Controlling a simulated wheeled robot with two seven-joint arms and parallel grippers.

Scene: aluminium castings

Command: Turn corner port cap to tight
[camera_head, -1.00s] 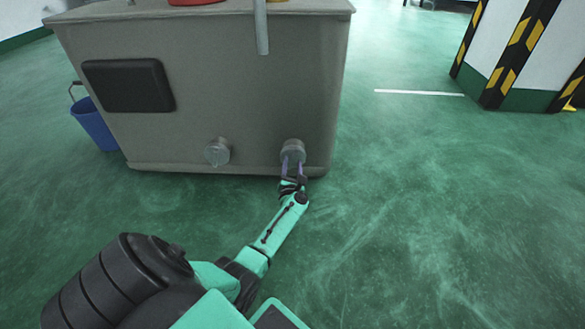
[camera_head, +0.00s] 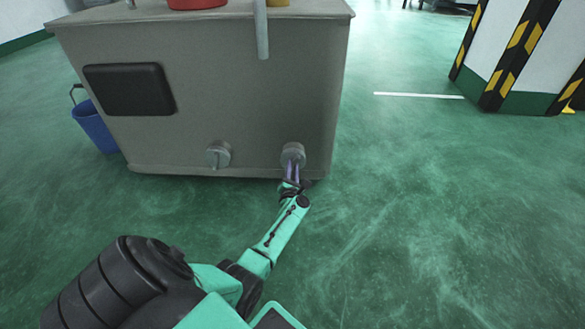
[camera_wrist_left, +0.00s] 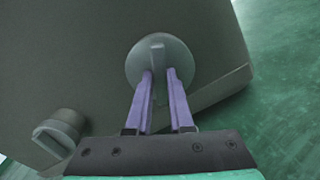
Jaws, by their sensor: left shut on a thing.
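The corner port cap (camera_head: 293,153) is a round grey cap low on the front of the grey tank (camera_head: 230,95), near its right corner. It also shows in the left wrist view (camera_wrist_left: 178,55), with a raised bar across its face. My left gripper (camera_head: 293,165) is at this cap, its purple fingers (camera_wrist_left: 160,78) shut on the bar, one on each side. A second similar cap (camera_head: 218,154) sits to the left on the same face, and it shows at the lower left of the wrist view (camera_wrist_left: 62,130). My right gripper is not in view.
A black panel (camera_head: 130,89) is on the tank's front. A grey pipe (camera_head: 262,30) hangs over the top edge. A blue bucket (camera_head: 93,125) stands left of the tank. A striped pillar (camera_head: 515,50) stands at the far right. The green floor to the right is clear.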

